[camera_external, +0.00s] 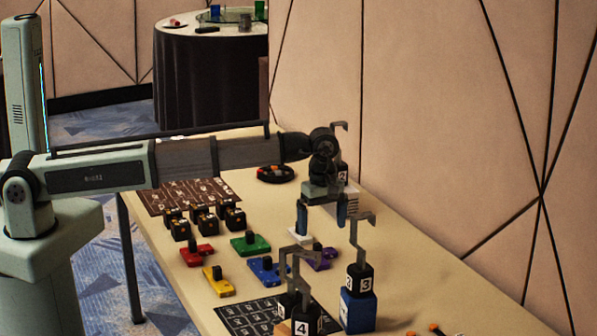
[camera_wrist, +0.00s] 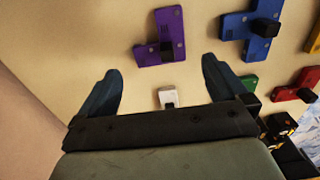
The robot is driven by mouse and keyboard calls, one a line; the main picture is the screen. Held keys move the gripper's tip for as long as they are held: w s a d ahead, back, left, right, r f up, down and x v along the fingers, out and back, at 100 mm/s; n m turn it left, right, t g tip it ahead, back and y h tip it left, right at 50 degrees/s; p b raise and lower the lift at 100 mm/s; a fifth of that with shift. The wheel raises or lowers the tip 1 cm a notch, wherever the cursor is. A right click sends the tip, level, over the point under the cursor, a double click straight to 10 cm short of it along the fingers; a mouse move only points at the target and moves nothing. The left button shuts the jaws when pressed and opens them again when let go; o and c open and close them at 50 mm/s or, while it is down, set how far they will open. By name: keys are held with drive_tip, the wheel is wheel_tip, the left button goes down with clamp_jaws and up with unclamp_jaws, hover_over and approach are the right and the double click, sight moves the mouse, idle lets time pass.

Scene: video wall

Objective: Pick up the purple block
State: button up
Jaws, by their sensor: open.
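The purple block (camera_wrist: 174,37) lies flat on the table in the wrist view, with a small dark knob on it. It sits just beyond my fingertips and a little above the gap between them in that picture. In the external view the purple block (camera_external: 322,257) is on the table below my gripper (camera_external: 322,226). My gripper is open and empty, with blue fingers pointing down; it also shows in the wrist view (camera_wrist: 160,75). A small white block (camera_wrist: 167,97) lies between the fingers in the wrist view, near the palm.
Blue (camera_external: 268,270), green (camera_external: 250,244), red (camera_external: 197,255) and yellow (camera_external: 218,281) blocks lie to the left of the purple one. Numbered black blocks with tall metal hooks (camera_external: 359,270) stand close in front and to the right. A dark round dish (camera_external: 276,174) lies behind.

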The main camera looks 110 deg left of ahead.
sight(321, 246)
drive_tip(key=shift+s+a+f, duration=0.1)
drive_tip(key=shift+a+f, duration=0.1)
drive_tip(key=shift+f, duration=1.7)
drive_tip(key=shift+s+a+f, duration=0.1)
drive_tip(key=shift+a+f, duration=0.1)
drive_tip(key=shift+f, duration=1.65)
drive_tip(key=shift+c, duration=0.4)
drive_tip(key=c, duration=0.9)
